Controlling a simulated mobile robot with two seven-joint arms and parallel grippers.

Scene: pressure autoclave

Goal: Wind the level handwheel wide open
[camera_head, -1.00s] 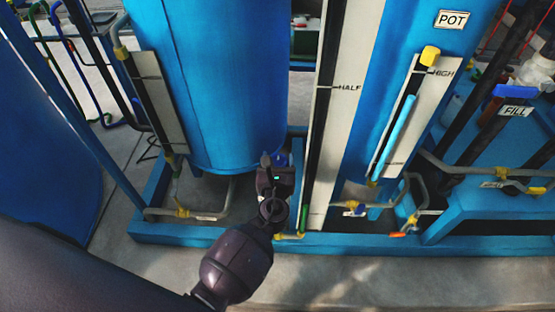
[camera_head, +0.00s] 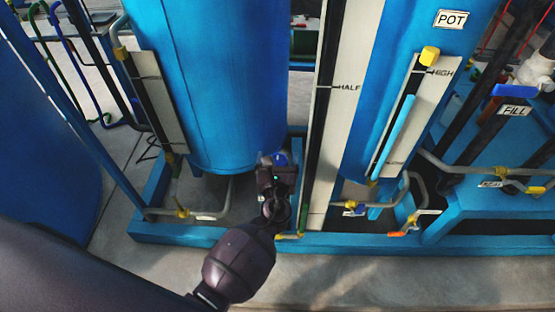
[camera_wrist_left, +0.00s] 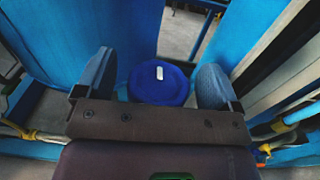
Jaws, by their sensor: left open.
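The blue round handwheel (camera_wrist_left: 158,86) with a white mark on its face lies between the fingers of my left gripper (camera_wrist_left: 154,77) in the left wrist view. The fingers stand apart on its left and right sides, with a visible gap at the right. In the head view the wheel (camera_head: 282,158) is partly hidden behind my left gripper (camera_head: 274,160), low beside the big blue tank. The gripper is open. My right gripper is not in view.
A tall white gauge board (camera_head: 343,120) marked HALF stands just right of the gripper. The POT vessel's gauge board (camera_head: 432,100) holds a light blue column. Pipes and a blue base frame (camera_head: 330,243) run below. The grey floor in front is clear.

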